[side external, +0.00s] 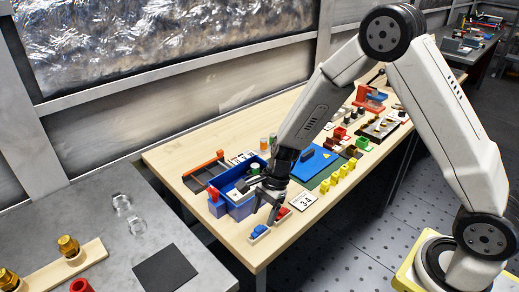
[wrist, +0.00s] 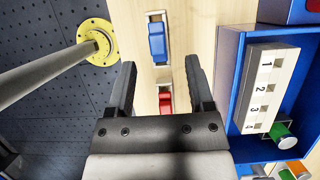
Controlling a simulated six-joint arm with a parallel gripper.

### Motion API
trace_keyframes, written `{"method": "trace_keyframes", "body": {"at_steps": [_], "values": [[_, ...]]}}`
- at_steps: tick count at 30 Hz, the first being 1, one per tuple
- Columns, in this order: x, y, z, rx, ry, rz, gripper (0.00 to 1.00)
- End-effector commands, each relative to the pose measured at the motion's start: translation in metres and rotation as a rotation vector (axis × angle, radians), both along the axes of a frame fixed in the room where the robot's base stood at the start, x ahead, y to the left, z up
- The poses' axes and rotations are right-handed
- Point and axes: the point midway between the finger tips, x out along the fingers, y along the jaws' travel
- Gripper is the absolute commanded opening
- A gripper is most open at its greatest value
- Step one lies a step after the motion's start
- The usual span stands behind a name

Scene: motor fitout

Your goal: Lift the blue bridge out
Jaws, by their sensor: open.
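The blue bridge (side external: 258,231) appears to be the small blue block near the bench's front corner, on a pale holder. In the wrist view the blue bridge (wrist: 156,40) lies just beyond my fingertips. A red block (side external: 282,212) sits beside it in the same row; in the wrist view the red block (wrist: 165,101) shows between my fingers, partly hidden by the gripper body. My gripper (side external: 264,211) points down over this row. In the wrist view my gripper (wrist: 160,64) is open with nothing held. I cannot tell its exact height above the blocks.
A blue bin (side external: 238,210) stands close beside the row; in the wrist view the blue bin (wrist: 229,50) holds a numbered strip (wrist: 263,88) and a green-capped part. A card marked 34 (side external: 304,201) and yellow pieces (side external: 335,178) lie to the right. The bench's front edge is close.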

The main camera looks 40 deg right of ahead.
Motion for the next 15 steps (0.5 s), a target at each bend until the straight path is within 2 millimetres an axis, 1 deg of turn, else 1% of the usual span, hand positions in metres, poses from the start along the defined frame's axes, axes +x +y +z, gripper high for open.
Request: {"method": "trace_keyframes", "body": {"at_steps": [3,9,15], "values": [[-0.003,0.006,-0.013,0.0,0.003,0.002,0.68],[-0.003,0.014,-0.031,-0.001,0.003,0.001,0.68],[-0.003,0.016,-0.037,-0.002,0.0,0.002,0.68]]}}
